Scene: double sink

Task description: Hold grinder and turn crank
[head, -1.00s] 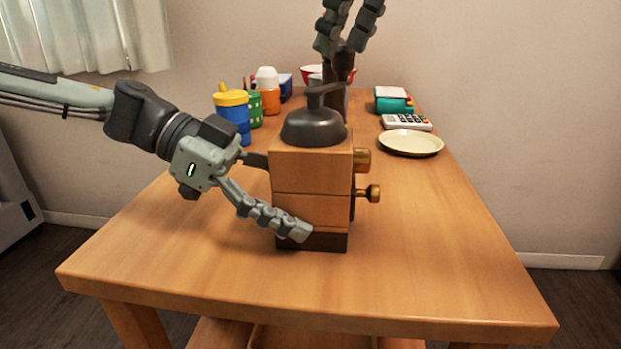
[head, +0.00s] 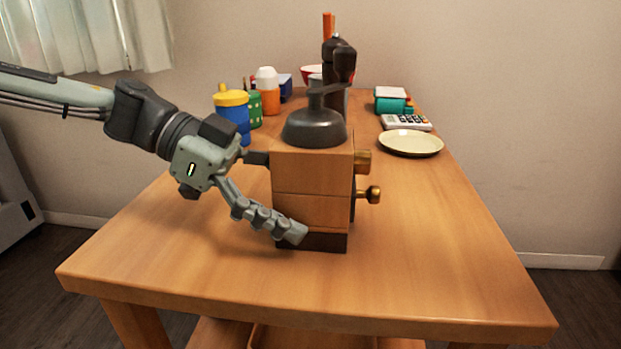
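The grinder (head: 312,192) is a wooden box with a dark base, a dark metal dome on top and brass knobs on its right side. It stands upright on the table. Its crank (head: 324,92) rises from the dome and reaches back right to a dark upright handle (head: 345,63). My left gripper (head: 272,195) straddles the box from the left. One finger runs low across the front face, and the other is mostly hidden behind the box. The front finger appears slightly spread from the wood; contact is unclear. My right gripper is out of view.
Behind the grinder on the wooden table (head: 430,270) are a blue cup with yellow lid (head: 232,112), an orange-and-white bottle (head: 267,90), and a dark tall item with an orange top (head: 328,26). A plate (head: 411,143) and calculator (head: 406,122) lie right. The front is clear.

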